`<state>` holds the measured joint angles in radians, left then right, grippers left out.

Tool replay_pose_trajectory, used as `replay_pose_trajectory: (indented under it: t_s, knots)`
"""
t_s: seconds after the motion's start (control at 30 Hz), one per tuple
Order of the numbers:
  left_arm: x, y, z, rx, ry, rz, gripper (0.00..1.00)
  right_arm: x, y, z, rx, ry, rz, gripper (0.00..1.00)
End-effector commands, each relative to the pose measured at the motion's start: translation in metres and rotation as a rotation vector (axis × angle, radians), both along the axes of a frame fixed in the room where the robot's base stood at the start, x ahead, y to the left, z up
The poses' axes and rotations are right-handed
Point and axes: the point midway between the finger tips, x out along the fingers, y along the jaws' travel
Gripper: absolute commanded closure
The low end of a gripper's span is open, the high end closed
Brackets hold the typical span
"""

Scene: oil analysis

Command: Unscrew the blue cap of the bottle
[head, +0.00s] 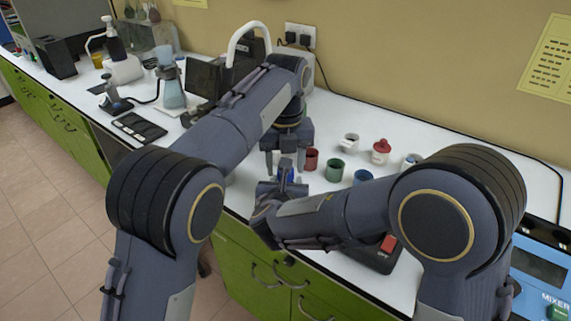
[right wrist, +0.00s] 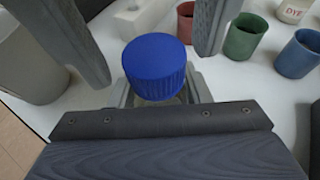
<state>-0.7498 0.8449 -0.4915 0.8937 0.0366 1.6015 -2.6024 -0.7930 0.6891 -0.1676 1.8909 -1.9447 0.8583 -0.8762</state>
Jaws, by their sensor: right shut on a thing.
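The ribbed blue cap (right wrist: 157,66) sits on top of the bottle in the right wrist view. It also shows as a small blue spot in the head view (head: 286,172). The bottle's body is mostly hidden below the cap. My right gripper (right wrist: 160,97) is shut on the bottle just under the cap, its grey fingers on either side. My left gripper (head: 287,160) points down from above and is open. Its two fingers show in the right wrist view (right wrist: 148,45), wide apart to the left and right of the cap, with gaps and not touching it.
Red (head: 311,159), green (head: 335,170) and blue (head: 362,177) cups stand close by on the white counter (head: 330,130). A grey container (right wrist: 30,62) is at the left in the right wrist view. A blue mixer (head: 540,270) stands at the far right.

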Motion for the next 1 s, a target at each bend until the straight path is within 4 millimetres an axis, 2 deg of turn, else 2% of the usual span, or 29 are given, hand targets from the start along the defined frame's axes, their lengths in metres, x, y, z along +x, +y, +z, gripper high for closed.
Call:
replay_pose_trajectory:
  t_s: [0.1, 0.37, 0.7, 0.8, 1.0]
  knots:
    - [-0.0006, -0.0003, -0.0059, 0.000, 0.001, -0.001, 0.49, 0.0002, 0.0000, 0.0004, 0.000, -0.001, 0.000, 1.00]
    - [-0.0003, -0.0004, -0.0069, -0.001, 0.000, 0.000, 0.49, 0.0002, 0.0000, 0.0004, 0.000, -0.001, 0.000, 1.00]
    - [-0.0003, -0.0002, -0.0068, -0.001, 0.000, 0.000, 0.93, 0.0002, 0.0000, 0.0004, 0.000, -0.001, 0.000, 1.00]
    - [-0.0003, -0.0001, -0.0067, -0.001, 0.000, 0.025, 0.94, 0.0002, 0.0000, 0.0004, 0.000, -0.001, 0.000, 1.00]
    - [-0.0002, 0.0000, -0.0062, -0.002, 0.000, 0.254, 0.94, 0.0001, 0.0001, 0.0004, 0.000, -0.001, 0.000, 1.00]
